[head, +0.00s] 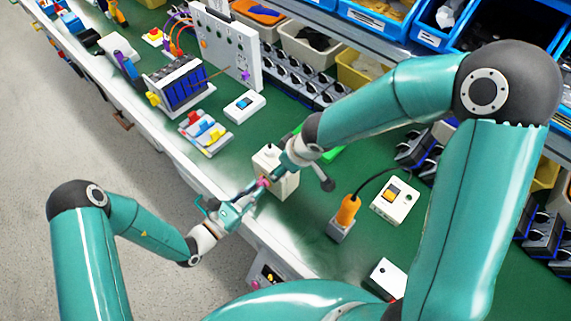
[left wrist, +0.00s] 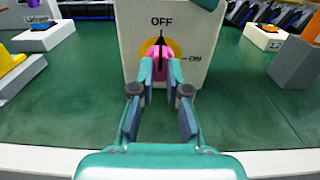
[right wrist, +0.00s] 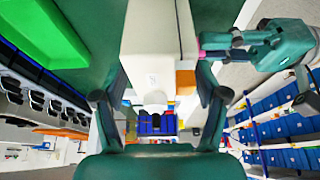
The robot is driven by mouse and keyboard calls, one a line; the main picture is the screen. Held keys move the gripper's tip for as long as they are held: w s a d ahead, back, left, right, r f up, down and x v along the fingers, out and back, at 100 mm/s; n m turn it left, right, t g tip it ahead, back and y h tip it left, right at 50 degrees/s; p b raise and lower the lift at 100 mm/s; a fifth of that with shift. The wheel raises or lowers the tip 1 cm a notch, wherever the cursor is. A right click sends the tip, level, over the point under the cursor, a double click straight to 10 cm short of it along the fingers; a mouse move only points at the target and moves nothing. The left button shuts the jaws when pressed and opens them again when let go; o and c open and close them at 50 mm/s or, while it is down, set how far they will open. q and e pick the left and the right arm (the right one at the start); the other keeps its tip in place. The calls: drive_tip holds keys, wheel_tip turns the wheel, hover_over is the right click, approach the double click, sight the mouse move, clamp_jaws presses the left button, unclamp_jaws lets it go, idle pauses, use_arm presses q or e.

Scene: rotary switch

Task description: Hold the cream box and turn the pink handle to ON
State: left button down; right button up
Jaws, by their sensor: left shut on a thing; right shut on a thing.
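The cream box (head: 287,187) stands on the green bench top near its front edge. Its front face (left wrist: 135,55) fills the upper middle of the left wrist view, with OFF at the top and ON at the right of a yellow disc. The pink handle (left wrist: 158,51) is at the disc's centre, its black pointer up toward OFF. My left gripper (left wrist: 160,70) is shut on the pink handle from the front. My right gripper (right wrist: 160,88) is shut on the cream box, which shows between its fingers (right wrist: 150,45); in the head view my wrist hides part of the box.
An orange-handled tool in a grey holder (head: 343,225) and a white switch box (head: 395,203) stand to the right. A white block with coloured levers (head: 205,133) and a blue-button box (head: 244,106) stand to the left. Part bins line the back.

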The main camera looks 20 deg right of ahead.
use_arm(q)
drive_tip(key=shift+w, duration=0.1)
drive_tip(key=m, duration=1)
drive_tip(key=shift+a, duration=0.1)
drive_tip(key=c, duration=1.2)
unclamp_jaws()
drive_tip(key=shift+o, duration=0.2)
drive_tip(key=shift+v, duration=2.45)
drive_tip(key=shift+c, duration=0.2)
